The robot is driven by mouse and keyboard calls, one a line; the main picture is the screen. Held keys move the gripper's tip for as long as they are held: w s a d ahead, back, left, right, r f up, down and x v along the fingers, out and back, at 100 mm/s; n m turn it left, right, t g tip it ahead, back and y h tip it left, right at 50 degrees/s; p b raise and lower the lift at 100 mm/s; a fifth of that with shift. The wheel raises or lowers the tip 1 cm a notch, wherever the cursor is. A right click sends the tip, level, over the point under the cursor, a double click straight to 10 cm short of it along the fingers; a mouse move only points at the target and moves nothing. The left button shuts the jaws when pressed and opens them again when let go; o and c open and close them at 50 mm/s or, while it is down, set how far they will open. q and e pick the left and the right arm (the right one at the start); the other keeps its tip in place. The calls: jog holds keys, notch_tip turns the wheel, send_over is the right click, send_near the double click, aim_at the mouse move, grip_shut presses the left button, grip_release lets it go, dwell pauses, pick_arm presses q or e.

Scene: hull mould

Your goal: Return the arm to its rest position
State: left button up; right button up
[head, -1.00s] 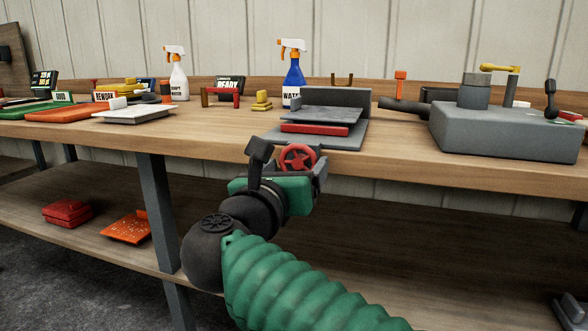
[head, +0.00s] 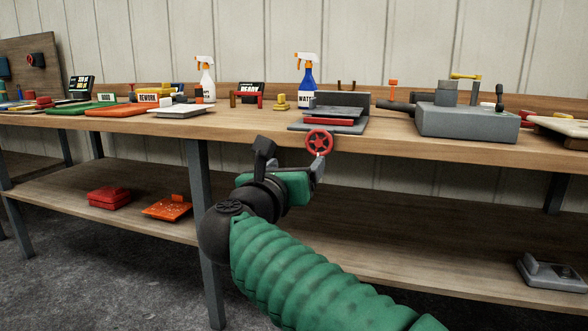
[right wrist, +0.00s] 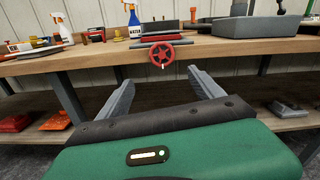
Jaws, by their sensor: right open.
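My right gripper (head: 292,158) is open and empty in front of the bench's front edge, on the end of my green-sleeved right arm. In the right wrist view its two grey fingers (right wrist: 160,90) are spread wide with nothing between them. Beyond them is a red handwheel (right wrist: 163,55) on the front of a grey press-like fixture (head: 340,104). The handwheel also shows in the head view (head: 319,142), just beyond the fingers and apart from them as far as I can see. My left gripper is out of view.
The wooden bench (head: 250,126) carries a white spray bottle (head: 205,80), a blue spray bottle (head: 306,76), a white tray (head: 182,112) and a grey machine block (head: 468,121). A lower shelf (head: 400,230) holds red (head: 109,197) and orange (head: 167,208) items. The floor in front is clear.

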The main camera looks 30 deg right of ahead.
jog(key=w+a+f+n+t+y+p, duration=0.2)
jog(key=w+a+n+t+y+p, duration=0.5)
jog(key=n, duration=1.2)
jog(key=a+f+n+g+y+p, duration=0.4)
jog(key=f+n+p, duration=0.2)
jog(key=f+n, duration=0.1)
jog(key=s+a+f+n+g+y+p, duration=0.25)
jog(key=s+f+n+g+p, duration=0.25)
jog(key=s+f+n, duration=0.65)
jog(key=s+d+f+n+g+p, duration=0.1)
jog(key=s+f+n+g+p, duration=0.2)
jog(key=s+f+n+g, duration=0.45)
jog(key=s+d+r+p, duration=0.1)
jog(key=s+p, duration=0.4)
jog(key=s, duration=0.3)
notch_tip(320, 180, up, 34)
jog(key=m+p, duration=0.1)
jog(key=p, duration=3.2)
jog(key=shift+f, duration=0.2)
